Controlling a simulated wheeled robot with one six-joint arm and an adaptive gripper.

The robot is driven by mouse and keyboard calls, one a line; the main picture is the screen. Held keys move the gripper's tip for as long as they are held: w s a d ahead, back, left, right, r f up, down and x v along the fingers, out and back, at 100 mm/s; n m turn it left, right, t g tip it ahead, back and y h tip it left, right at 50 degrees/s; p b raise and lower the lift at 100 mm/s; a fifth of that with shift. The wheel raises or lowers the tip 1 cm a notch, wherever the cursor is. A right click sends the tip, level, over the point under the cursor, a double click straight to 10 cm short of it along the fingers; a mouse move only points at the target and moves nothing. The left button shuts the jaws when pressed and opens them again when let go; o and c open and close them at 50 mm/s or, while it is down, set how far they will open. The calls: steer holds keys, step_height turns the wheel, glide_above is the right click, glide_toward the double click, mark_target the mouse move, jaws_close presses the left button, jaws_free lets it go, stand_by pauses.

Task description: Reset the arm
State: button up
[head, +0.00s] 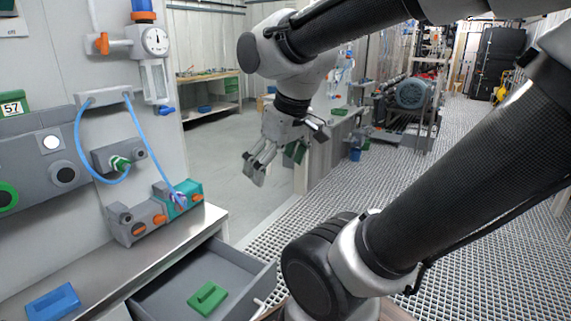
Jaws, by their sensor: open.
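My gripper (255,167) hangs from the end of my arm near the middle of the head view. It points down and to the left, in the air to the right of the wall panel and above the floor. Its fingers are apart and nothing shows between them. My arm reaches in from the right side and bends at the upper middle of the view.
An open grey drawer (170,293) below the metal bench (150,248) holds a green block (207,298). A blue block (53,302) lies on the bench. A grey and teal unit (178,198) stands by the panel (60,85). Grated floor (470,220) lies right.

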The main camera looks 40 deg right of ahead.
steer(key=s, duration=0.1)
steer(key=m, duration=0.1)
steer(key=s+r, duration=0.1)
steer(key=shift+s+d+m, duration=0.3)
steer(key=shift+s+d, duration=0.05)
stand_by(1.0)
